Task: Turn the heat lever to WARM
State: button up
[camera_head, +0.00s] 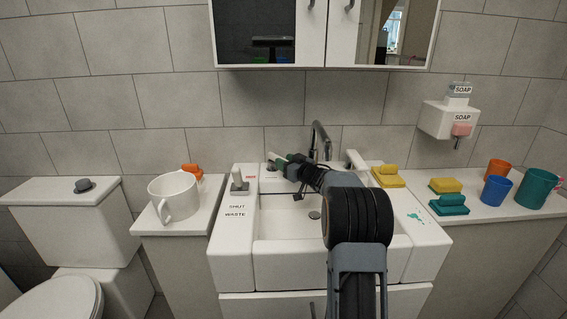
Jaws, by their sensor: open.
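The white basin (285,255) has a dark tap (320,138) at its back. A small lever with a pale, green-tinged handle (280,160) stands at the back left of the basin rim, close to my gripper; I cannot read its setting. A small red label (250,177) lies to its left. My gripper (279,168) is open at this lever, reaching in from the right; I cannot tell whether it touches it. The fingers are small and dark here. Another grey lever with a pale handle (237,178) stands on the left rim, above labels (236,210) reading SHUT and WASTE.
A white mug (174,194) and an orange item (192,171) stand left. Yellow and teal sponges (448,205) and several cups (497,188) are right. A soap dispenser (450,119) and mirror cabinet (325,35) hang above. My arm crosses the basin's right half.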

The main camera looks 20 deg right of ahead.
jog(key=shift+w+a, duration=0.15)
jog(key=shift+w, duration=0.35)
grip_shut()
dwell(0.3)
